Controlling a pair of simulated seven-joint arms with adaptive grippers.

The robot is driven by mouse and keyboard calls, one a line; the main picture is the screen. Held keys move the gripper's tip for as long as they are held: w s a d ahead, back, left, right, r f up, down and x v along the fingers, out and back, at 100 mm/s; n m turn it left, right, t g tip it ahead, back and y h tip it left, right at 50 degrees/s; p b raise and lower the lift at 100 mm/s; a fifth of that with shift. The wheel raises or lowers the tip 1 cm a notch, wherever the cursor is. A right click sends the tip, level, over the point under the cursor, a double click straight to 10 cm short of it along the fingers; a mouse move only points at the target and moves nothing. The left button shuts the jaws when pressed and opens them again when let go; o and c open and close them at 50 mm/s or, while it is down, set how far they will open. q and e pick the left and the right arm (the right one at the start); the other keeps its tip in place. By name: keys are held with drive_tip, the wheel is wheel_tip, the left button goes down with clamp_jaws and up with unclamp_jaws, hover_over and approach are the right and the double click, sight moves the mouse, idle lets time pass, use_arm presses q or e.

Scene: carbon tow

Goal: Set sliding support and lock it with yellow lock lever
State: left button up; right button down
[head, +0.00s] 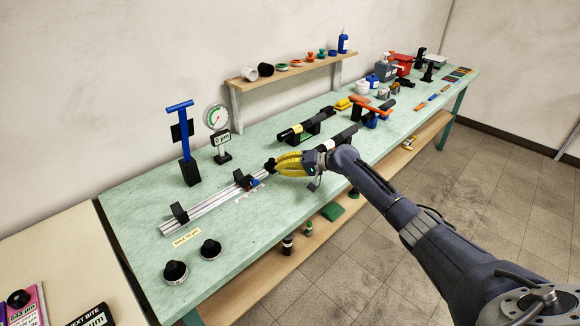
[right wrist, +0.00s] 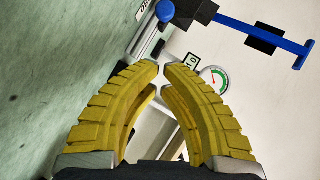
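A pale slotted rail (head: 212,204) lies along the front left of the bench. A black support (head: 179,212) stands at its left end. A second black support with a blue part (head: 248,182) stands nearer its right end. My right gripper (head: 275,165) has yellow fingers at the rail's right end, beside a small dark piece. In the right wrist view, the fingertips (right wrist: 162,66) nearly meet, with nothing clearly held between them. A blue knob (right wrist: 165,11) and the rail (right wrist: 146,37) show beyond them. I cannot make out a yellow lock lever. My left gripper is out of view.
A blue T-handled tool (head: 184,140) and a dial gauge (head: 217,118) stand behind the rail. Two black knobs (head: 175,271) sit at the front left. A black cylinder on a stand (head: 303,130) lies behind my gripper. A wooden shelf (head: 290,70) is at the back.

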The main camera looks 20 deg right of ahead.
sight(254, 183)
drive_tip(key=a, duration=0.1)
drive_tip(key=w+a+f, duration=0.1)
drive_tip(key=a, duration=0.1)
drive_tip(key=a+f, duration=0.1)
drive_tip(key=shift+w+a, duration=0.15)
drive_tip(key=shift+w, duration=0.2)
drive_tip(key=shift+s+a+f, duration=0.1)
drive_tip(key=shift+a+f, duration=0.25)
drive_tip(key=shift+a, duration=0.55)
drive_tip(key=shift+a+f, duration=0.1)
drive_tip(key=shift+s+a, duration=0.3)
drive_tip(key=shift+a, duration=0.45)
drive_tip(key=shift+s+a, duration=0.35)
drive_tip(key=shift+a, duration=0.35)
drive_tip(key=shift+s+a, duration=0.3)
drive_tip(key=shift+a, duration=0.45)
